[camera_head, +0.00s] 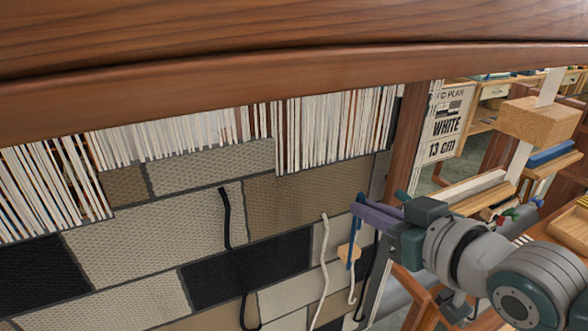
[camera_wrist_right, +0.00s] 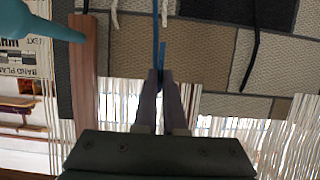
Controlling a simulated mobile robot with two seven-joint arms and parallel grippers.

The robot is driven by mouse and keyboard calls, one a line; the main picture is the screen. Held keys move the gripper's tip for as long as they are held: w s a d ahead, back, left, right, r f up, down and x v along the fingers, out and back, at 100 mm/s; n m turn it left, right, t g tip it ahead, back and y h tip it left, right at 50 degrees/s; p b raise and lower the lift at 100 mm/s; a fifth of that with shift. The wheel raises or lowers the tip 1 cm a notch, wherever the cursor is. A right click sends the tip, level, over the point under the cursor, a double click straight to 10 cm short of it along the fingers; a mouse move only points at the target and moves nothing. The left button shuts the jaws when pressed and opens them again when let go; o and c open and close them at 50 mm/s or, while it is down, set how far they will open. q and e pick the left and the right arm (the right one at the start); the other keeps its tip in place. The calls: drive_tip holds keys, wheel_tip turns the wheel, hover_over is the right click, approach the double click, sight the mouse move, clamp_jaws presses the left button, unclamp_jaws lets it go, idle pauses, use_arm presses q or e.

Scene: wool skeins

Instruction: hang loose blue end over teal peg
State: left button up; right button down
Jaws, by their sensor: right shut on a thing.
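The blue end (camera_head: 351,248) hangs as a short strand from the fingertips of my right gripper (camera_head: 356,208), in front of the woven panel. In the right wrist view my right gripper (camera_wrist_right: 160,78) is shut on the blue end (camera_wrist_right: 162,52), which runs up the picture from the fingertips. The teal peg (camera_wrist_right: 48,29) juts in at the upper left of that view, in front of the wooden upright, apart from the fingertips. In the head view a small teal part (camera_head: 402,196) of it shows just behind my gripper. My left gripper is not in view.
The woven panel (camera_head: 190,235) of grey, tan and black blocks fills the left and middle. Black (camera_head: 227,215) and white (camera_head: 324,250) strands hang on it near my gripper. A wooden upright (camera_head: 410,140) stands at its right edge, with a band plan sign (camera_head: 447,122) beyond.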

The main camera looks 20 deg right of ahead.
use_arm(q)
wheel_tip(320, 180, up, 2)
drive_tip(key=shift+p, duration=0.5)
use_arm(e)
drive_tip(key=shift+r, duration=0.95)
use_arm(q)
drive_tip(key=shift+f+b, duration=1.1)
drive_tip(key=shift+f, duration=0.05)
use_arm(e)
drive_tip(key=d, duration=0.9)
drive_tip(key=shift+w+d+r, duration=0.25)
drive_tip(key=shift+w, duration=0.15)
